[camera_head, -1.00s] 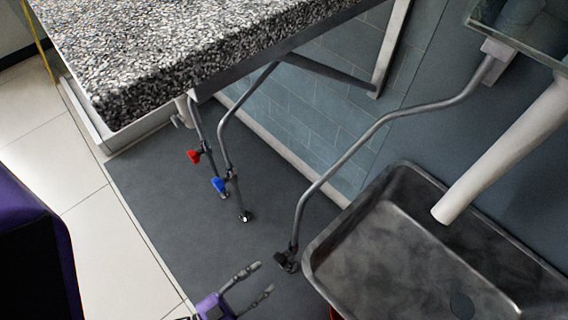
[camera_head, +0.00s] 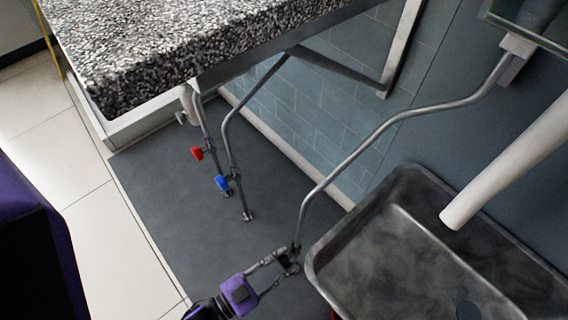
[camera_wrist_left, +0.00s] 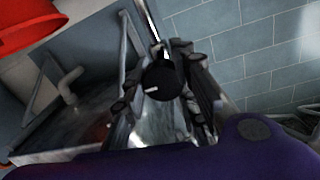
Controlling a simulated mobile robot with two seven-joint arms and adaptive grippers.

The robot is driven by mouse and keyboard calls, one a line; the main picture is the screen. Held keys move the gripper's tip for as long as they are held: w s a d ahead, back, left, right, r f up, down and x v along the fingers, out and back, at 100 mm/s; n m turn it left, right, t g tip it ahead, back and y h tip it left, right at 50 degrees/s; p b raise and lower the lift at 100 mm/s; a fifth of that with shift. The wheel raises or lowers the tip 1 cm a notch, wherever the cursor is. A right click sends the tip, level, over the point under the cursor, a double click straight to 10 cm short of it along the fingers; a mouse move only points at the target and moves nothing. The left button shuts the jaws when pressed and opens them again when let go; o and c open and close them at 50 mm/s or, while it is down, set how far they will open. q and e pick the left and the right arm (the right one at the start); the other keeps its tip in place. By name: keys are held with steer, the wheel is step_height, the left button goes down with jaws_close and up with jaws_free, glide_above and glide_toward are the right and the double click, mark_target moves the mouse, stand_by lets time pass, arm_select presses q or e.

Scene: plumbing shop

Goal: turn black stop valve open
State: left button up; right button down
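The black stop valve (camera_head: 290,262) sits at the lower end of a bent grey pipe, left of the dark sink basin. In the left wrist view its round black knob (camera_wrist_left: 164,82), with a short white mark, faces the camera. My left gripper (camera_head: 280,266), with a purple body, reaches up to the valve from the lower left. In the left wrist view my left gripper's fingers (camera_wrist_left: 158,92) are apart, one on each side of the knob. A small gap shows on the left side; contact on the right side cannot be told. My right gripper is in neither view.
A red-handled valve (camera_head: 197,153) and a blue-handled valve (camera_head: 222,183) are on pipes under the speckled counter (camera_head: 180,45). The metal basin (camera_head: 335,235) is close to the right of the black valve. Dark floor (camera_head: 190,215) is clear to the left.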

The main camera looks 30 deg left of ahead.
arm_select(q)
steer(key=shift+s+d, duration=0.15)
steer(key=shift+d, duration=0.1)
steer(key=c, duration=0.3)
steer(key=shift+c, duration=0.2)
